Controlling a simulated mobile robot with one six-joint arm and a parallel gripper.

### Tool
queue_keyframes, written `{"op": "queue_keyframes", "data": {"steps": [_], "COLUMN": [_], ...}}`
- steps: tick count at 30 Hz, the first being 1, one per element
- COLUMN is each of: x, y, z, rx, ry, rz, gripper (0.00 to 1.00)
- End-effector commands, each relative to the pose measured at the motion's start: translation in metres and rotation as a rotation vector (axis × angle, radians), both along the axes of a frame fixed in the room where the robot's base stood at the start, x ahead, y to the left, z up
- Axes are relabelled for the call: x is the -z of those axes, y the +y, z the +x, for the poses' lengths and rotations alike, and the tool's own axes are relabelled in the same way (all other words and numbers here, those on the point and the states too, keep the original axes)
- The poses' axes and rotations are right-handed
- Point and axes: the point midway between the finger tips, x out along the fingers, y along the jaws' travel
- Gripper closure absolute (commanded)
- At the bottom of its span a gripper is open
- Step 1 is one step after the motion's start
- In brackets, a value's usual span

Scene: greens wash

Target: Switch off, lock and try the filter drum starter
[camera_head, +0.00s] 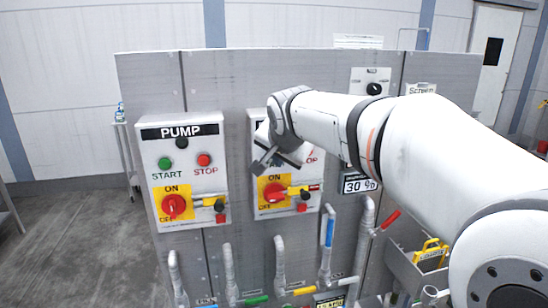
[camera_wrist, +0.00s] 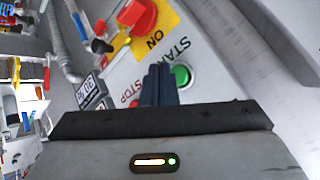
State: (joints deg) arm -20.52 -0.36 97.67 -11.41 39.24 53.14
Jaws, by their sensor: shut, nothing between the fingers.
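The second starter box (camera_head: 258,212) stands right of the PUMP box; my arm covers most of its nameplate, so I cannot read it. Its red rotary switch (camera_head: 274,192) sits on a yellow ON/OFF plate and also shows in the wrist view (camera_wrist: 138,16); I cannot tell its setting. A yellow bar with black and red parts (camera_head: 303,190) is beside the switch. My gripper (camera_head: 259,168) is shut and empty in front of the box's upper part.
The PUMP box (camera_head: 180,150) has its own START and STOP buttons and red switch (camera_head: 173,206). Pipes with coloured valve handles (camera_head: 328,230) run below. A 30 % display (camera_head: 359,185) is right of the second box. A grey bin (camera_head: 415,268) with yellow items is at lower right.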

Motion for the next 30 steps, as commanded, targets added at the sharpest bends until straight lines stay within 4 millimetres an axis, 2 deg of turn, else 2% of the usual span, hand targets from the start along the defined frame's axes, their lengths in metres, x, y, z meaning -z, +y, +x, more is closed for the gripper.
{"op": "queue_keyframes", "data": {"steps": [12,30], "x": [0.002,0.001], "y": [-0.011,-0.011], "z": [-0.037,-0.038], "rx": [0.000,0.001], "ry": [0.000,0.000], "rz": [0.000,-0.001], "gripper": [1.00,1.00]}}
